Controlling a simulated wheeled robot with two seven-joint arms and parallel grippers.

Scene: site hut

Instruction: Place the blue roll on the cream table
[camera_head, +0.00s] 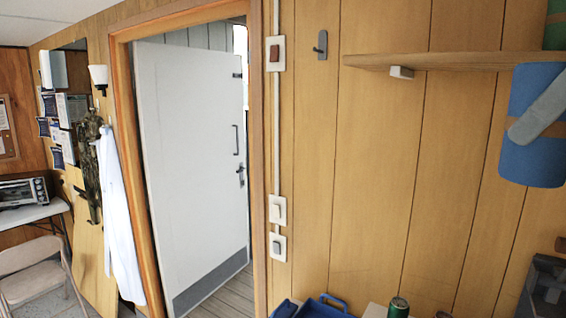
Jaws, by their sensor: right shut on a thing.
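The blue roll (532,165) is upright at the right edge of the view, in front of the wooden wall and just below the shelf. One grey finger of my right gripper (526,122) lies slantwise across the roll. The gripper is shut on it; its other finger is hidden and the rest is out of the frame. A pale, cream-looking table (36,213) stands at the far left, with a toaster oven on it. Another pale surface (375,311) only peeks in at the bottom edge; I cannot tell what it belongs to. My left gripper is not in view.
A wooden shelf (440,59) juts out beside the roll. A green can (399,307) and a blue container (318,309) show at the bottom. A folding chair (35,272) stands before the far-left table. A white door (195,160) stands in the doorway.

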